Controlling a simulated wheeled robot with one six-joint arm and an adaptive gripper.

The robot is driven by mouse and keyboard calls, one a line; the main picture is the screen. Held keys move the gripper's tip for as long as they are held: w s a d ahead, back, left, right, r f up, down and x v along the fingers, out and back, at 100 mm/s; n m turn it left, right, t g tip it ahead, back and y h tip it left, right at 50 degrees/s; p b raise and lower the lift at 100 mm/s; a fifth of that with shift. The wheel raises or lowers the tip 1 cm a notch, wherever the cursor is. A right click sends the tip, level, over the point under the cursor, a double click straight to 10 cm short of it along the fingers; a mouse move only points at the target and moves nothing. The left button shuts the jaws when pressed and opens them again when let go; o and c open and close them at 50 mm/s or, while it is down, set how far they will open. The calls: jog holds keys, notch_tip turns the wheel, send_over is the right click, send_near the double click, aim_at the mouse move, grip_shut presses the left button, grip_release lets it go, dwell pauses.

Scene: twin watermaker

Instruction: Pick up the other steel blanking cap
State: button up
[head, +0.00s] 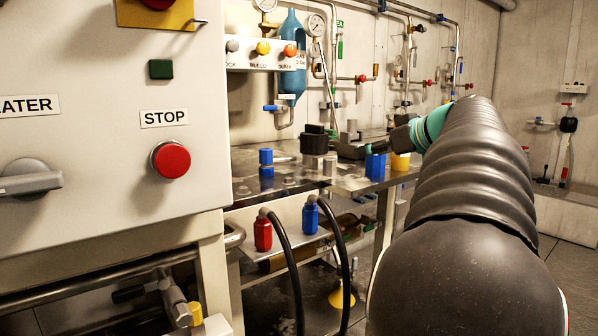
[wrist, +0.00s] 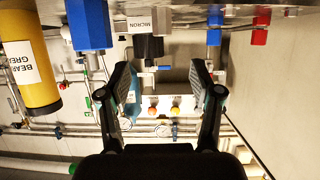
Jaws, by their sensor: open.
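My gripper (wrist: 160,72) is open in the wrist view, its two fingers wide apart with nothing held. The wrist picture is upside down, with the bench along its top. In the head view the end of my arm is over the right part of the steel bench (head: 350,183), and my fingers are largely hidden. A small grey metal cylinder (head: 352,126) stands behind the black-topped fitting. Either could be a steel blanking cap; I cannot tell which. In the wrist view no cap is clear between my fingers.
A black filter housing marked MICRON (wrist: 148,46) is beyond my fingers. A blue block (wrist: 89,25) and yellow grease cylinder (wrist: 29,75) stand left in the wrist view. A blue fitting (head: 266,162) stands on the bench. Black hoses (head: 345,260) hang in front. A panel (head: 90,190) blocks the left.

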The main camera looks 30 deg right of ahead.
send_near(331, 159)
jog(key=x, duration=0.4)
jog(key=shift+s+f, duration=0.2)
jog(key=shift+f, duration=0.1)
jog(key=shift+r+x, duration=0.2)
jog(key=shift+x, duration=1.25)
jog(key=shift+r+x, duration=0.15)
jog(key=shift+x, duration=1.35)
jog(key=shift+w+d, duration=0.1)
grip_shut()
